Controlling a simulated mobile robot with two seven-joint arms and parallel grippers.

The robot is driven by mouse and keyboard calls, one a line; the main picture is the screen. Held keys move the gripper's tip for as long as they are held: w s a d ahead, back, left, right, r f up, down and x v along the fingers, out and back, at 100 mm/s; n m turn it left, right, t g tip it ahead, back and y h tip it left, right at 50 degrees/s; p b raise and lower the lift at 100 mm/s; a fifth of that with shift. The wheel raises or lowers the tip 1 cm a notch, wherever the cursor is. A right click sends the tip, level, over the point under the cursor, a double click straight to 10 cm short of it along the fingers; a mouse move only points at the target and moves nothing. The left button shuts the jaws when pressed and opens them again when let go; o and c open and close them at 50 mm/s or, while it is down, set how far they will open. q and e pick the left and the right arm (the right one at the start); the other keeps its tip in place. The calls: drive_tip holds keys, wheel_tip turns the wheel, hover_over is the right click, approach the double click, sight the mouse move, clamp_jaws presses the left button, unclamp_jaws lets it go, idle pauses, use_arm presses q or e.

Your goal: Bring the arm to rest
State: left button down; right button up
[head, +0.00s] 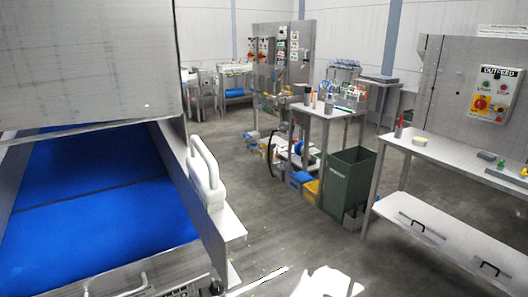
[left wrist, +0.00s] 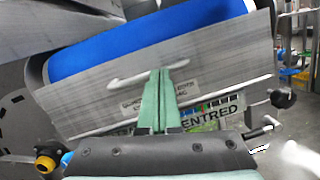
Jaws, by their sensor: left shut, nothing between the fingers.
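My left gripper (left wrist: 161,74) shows in the left wrist view. Its two green fingers are together with nothing between them. They point toward the grey metal front panel (left wrist: 225,55) of a machine and overlap a white bar handle (left wrist: 126,78) there. I cannot tell whether the fingertips touch the handle. The left gripper cannot be made out in the head view. My right gripper is in neither view.
The machine's blue belt (head: 95,205) fills the left of the head view, beside a white looped part (head: 205,175). A green bin (head: 348,180) stands right of centre. A steel bench (head: 450,157) stands at the right. Grey floor (head: 270,225) is open between.

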use_arm(q)
drive_tip(key=s+d+f+m+h, duration=0.1)
drive_tip(key=d+f+m+h, duration=0.2)
drive_tip(key=m, duration=0.4)
drive_tip(key=s+d+f+m+g+h, duration=0.15)
drive_tip(key=d+m+h, duration=0.25)
drive_tip(key=m, duration=0.4)
drive_tip(key=s+d+f+m+t+h, duration=0.1)
drive_tip(key=d+f+m+h, duration=0.25)
drive_tip(key=m, duration=0.35)
drive_tip(key=s+f+m+g, duration=0.8)
drive_tip(key=s+f+m, duration=0.3)
drive_tip(key=f+m, duration=0.4)
drive_tip(key=m, duration=0.3)
drive_tip(key=shift+s+a+m+g+p, duration=0.2)
drive_tip(key=shift+s+m+g+p, duration=0.1)
drive_tip(key=shift+g+p, duration=0.05)
drive_tip(key=shift+d+h, duration=0.1)
drive_tip(key=shift+h, duration=0.15)
